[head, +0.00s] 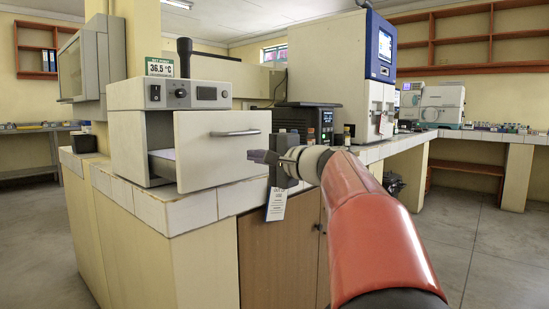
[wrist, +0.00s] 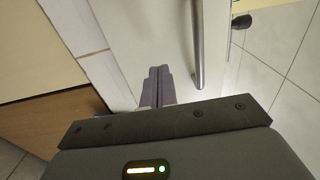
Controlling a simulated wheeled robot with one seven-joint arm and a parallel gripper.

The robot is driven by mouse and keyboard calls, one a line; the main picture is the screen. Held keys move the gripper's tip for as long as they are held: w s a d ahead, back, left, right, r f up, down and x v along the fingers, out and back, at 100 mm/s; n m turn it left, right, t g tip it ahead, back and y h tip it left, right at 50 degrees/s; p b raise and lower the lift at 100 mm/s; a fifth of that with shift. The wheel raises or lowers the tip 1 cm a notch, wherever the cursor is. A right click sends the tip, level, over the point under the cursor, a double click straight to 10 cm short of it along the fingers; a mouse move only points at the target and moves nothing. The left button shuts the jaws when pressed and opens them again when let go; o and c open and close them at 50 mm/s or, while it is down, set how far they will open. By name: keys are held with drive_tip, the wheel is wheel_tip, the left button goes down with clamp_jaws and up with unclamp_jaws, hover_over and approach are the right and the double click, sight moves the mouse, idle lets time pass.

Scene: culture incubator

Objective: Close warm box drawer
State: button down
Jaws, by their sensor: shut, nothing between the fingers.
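The warm box (head: 132,123) stands on the tiled counter in the head view, with a control panel and a display on top reading 36.5 °C. Its drawer (head: 205,150) is pulled out toward the right, with a gap between its front and the box body. The drawer's bar handle (head: 236,133) runs across the upper part of the front. My gripper (head: 260,157) is shut and empty, just right of the drawer front, below the handle. In the wrist view the shut fingers (wrist: 157,86) point at the pale drawer front (wrist: 145,40), left of the metal handle (wrist: 198,50). Contact cannot be told.
A tag (head: 276,204) hangs in front of the wooden cabinet door (head: 258,258). A black device (head: 305,121) and small vials (head: 347,135) stand on the counter to the right. A large white-and-blue machine (head: 340,65) stands behind. The floor at right is clear.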

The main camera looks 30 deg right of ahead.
sight(236, 153)
drive_tip(key=shift+x, duration=2)
drive_tip(key=shift+w, duration=0.1)
drive_tip(key=p+x, duration=0.5)
drive_tip(key=x, duration=1.1)
drive_tip(key=shift+w+a, duration=0.1)
drive_tip(key=shift+w, duration=0.1)
drive_tip(key=shift+r, duration=0.1)
drive_tip(key=shift+a+r, duration=0.1)
drive_tip(key=shift+r, duration=0.1)
